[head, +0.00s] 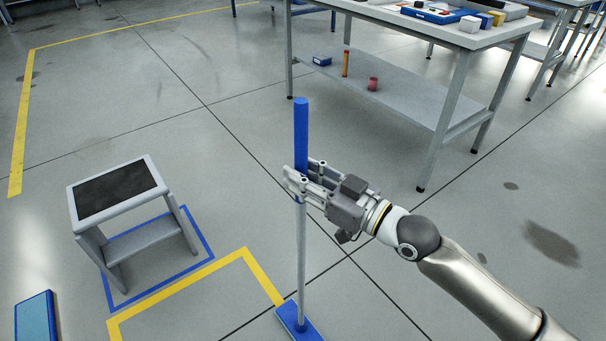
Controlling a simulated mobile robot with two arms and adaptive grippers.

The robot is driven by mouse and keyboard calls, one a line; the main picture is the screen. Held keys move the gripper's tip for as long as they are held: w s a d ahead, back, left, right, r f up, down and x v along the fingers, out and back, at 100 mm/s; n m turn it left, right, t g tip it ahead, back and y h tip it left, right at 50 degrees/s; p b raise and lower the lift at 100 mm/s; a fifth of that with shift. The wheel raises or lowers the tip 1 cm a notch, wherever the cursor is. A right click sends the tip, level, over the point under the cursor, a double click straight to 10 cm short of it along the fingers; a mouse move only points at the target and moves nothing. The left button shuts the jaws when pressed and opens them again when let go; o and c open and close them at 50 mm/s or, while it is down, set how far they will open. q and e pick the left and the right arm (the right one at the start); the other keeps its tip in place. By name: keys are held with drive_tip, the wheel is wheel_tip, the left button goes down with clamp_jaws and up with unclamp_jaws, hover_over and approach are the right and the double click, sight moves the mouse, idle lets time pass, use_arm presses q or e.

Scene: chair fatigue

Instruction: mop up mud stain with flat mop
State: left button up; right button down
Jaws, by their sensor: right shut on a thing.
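My right gripper (302,182) is shut on the upper part of the flat mop's handle, just below its blue grip (301,130). The flat mop (301,250) stands nearly upright, with a grey pole and a flat blue head (297,326) low on the floor, partly cut by the bottom edge. A brown smudge, seemingly the mud stain (551,243), lies on the floor at the right, beyond my right arm and well apart from the mop head. Smaller dark spots (511,186) lie near it. My left gripper is out of view.
A grey step stool (130,205) with a black top stands at the left inside a blue floor outline. A blue box (37,318) is at the lower left. A workbench (408,95) with items on its top and shelf stands behind the mop.

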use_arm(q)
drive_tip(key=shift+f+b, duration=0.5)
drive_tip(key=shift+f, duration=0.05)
use_arm(e)
drive_tip(key=shift+f, duration=0.55)
idle(0.3)
